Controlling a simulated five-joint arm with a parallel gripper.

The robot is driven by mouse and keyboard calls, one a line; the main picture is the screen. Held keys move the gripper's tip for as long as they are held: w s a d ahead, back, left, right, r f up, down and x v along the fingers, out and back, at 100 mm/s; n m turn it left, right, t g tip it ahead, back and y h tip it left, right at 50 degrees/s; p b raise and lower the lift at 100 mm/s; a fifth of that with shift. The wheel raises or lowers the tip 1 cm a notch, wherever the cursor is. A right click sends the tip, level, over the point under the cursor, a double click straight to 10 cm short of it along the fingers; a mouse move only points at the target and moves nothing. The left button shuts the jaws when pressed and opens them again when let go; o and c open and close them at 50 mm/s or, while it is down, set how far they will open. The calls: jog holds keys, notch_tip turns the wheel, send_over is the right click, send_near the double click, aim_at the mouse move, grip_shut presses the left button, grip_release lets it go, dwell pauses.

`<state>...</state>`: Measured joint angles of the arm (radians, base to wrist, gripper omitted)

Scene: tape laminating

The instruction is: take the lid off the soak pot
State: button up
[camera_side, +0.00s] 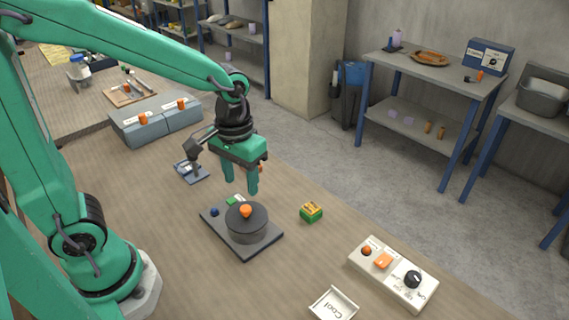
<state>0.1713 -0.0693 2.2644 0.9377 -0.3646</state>
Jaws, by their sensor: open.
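The soak pot (247,232) is a dark grey round pot standing on a flat dark base plate (270,243). Its dark lid (234,217) sits on top and carries an orange knob (246,211). My gripper (239,186) is green and points down, with its two fingers apart and nothing between them. It hangs above the pot, with its fingertips over the knob in the picture and apart from it. I cannot tell the exact height of the gap.
A green and yellow block (311,212) lies right of the pot. A white control box (393,274) with a dial and a white tray marked "Cool" (334,304) lie near the front. Grey boxes (156,119) with orange knobs stand behind left. A small device (191,171) stands left of my gripper.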

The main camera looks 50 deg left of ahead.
aim_at(245, 209)
jog(key=shift+f, duration=0.2)
jog(key=shift+f, duration=1.25)
jog(key=shift+w+f, duration=0.1)
jog(key=shift+f, duration=2.5)
grip_shut()
